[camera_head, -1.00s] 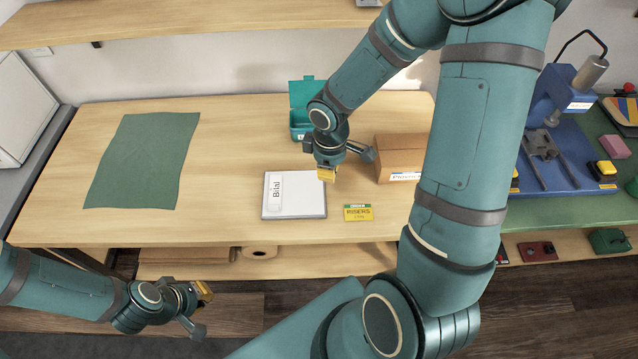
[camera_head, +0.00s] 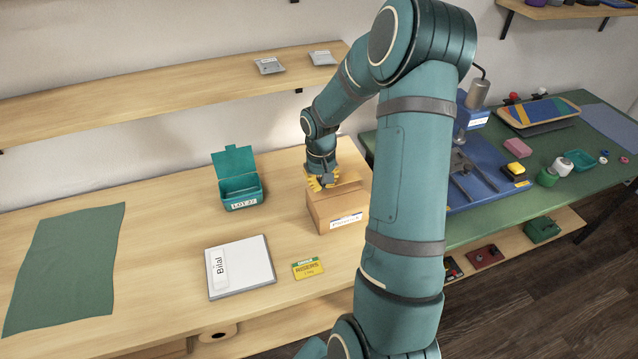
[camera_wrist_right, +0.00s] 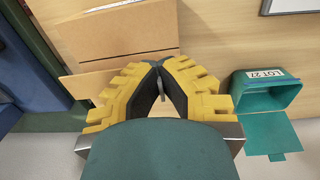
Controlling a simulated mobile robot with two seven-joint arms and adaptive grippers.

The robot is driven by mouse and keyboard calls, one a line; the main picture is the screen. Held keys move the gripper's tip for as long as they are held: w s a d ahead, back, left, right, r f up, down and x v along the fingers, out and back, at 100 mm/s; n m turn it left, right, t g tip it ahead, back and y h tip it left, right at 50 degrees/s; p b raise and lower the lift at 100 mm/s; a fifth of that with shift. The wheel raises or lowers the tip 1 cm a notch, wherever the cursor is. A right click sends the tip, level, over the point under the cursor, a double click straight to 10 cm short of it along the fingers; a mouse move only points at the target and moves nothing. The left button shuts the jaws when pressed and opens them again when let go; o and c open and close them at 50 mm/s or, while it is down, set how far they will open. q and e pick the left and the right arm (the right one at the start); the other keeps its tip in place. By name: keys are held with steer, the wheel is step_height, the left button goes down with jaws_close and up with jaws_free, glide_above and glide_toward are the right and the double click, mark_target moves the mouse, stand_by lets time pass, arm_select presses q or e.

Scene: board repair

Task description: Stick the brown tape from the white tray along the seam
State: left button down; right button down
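A brown cardboard box (camera_head: 335,218) with a white label stands on the wooden table. Its brown panels also fill the upper left of the right wrist view (camera_wrist_right: 115,38). My right gripper (camera_head: 322,182), with yellow fingers, is right at the top of the box. My left gripper is out of view.
A teal open-lidded bin (camera_head: 240,190) labelled "LOT 27" stands left of the box. A yellow-green card (camera_head: 307,268) lies in front. A green cloth (camera_head: 68,265) lies at left. A blue fixture (camera_head: 475,180) is at right. A roll (camera_head: 217,331) sits below the tabletop.

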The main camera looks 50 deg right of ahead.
mark_target(321, 202)
steer(key=shift+f+b, duration=0.35)
steer(key=shift+f, duration=0.35)
steer(key=shift+f+b, duration=1.6)
steer(key=shift+f, duration=0.55)
steer(key=shift+f, duration=0.25)
steer(key=c, duration=1.1)
jaws_free()
steer(key=shift+o, duration=0.2)
